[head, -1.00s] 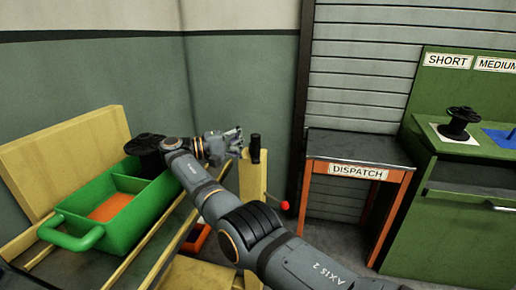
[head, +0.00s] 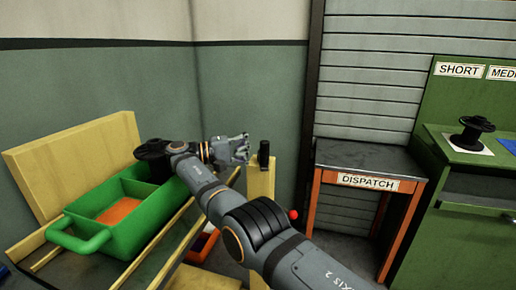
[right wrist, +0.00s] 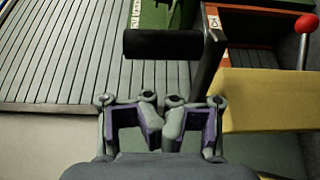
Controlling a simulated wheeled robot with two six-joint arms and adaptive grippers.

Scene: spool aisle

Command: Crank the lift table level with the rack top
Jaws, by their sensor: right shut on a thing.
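A yellow post (head: 261,185) stands right of the green tote, with a black crank handle (head: 264,152) at its top. In the right wrist view, the crank handle (right wrist: 165,43) is a black cylinder on a dark arm, beside a yellow block. My right gripper (head: 238,149) is just left of the handle; in the wrist view its fingers (right wrist: 160,100) are close together. It is shut, but the handle shows beyond the fingertips and the contact is unclear. The lift table's deck and the rack top cannot be told apart clearly. My left gripper is not in view.
A green tote (head: 110,232) sits on the left, with a black spool (head: 152,148) behind it. A red knob (head: 294,214) is right of the post. The dispatch table (head: 365,160) and a green bench (head: 470,175) stand to the right.

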